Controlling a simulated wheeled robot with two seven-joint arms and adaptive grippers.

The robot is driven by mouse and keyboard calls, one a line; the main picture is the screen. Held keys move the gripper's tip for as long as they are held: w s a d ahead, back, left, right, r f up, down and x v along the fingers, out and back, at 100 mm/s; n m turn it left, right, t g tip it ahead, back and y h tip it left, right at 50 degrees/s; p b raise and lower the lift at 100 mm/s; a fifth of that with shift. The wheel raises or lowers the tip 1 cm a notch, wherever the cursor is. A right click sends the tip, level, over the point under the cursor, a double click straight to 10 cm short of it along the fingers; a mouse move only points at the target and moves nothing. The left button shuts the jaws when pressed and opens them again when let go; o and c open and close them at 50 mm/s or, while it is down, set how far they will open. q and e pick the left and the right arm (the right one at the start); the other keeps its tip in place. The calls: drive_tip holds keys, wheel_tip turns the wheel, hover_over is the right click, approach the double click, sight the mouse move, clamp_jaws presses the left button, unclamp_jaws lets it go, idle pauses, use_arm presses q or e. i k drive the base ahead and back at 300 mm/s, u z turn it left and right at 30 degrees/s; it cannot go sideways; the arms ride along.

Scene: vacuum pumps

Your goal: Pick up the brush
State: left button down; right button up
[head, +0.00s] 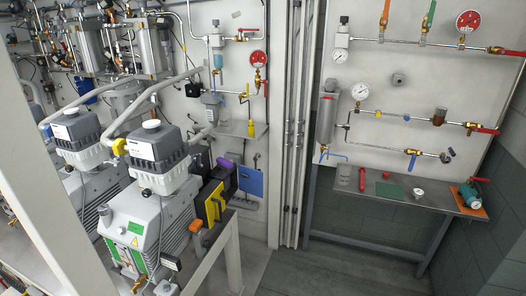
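I cannot make out a brush with certainty. A grey, flat-ended item (247,205) hangs low on the wall panel, partly behind a blue board (250,181); its shape could be a brush or broom head, but it is too small to tell. A small yellow item (251,128) stands on a little wall shelf (238,132); I cannot tell what it is. Neither of my grippers is in the head view, so nothing shows of what they hold.
Vacuum pumps (153,160) fill the left behind a pale frame post (45,190). A grey bench (340,193) at right carries a red cylinder (362,179), green pad (389,191), white cup (418,194) and teal pump (470,193). Grey floor (320,270) before it is clear.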

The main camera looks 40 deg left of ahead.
sight(225, 163)
drive_tip(key=u, duration=0.3)
drive_tip(key=i, duration=1.55)
drive_tip(key=u, duration=1.9)
drive_tip(key=i, duration=1.1)
drive_tip(key=u, duration=0.95)
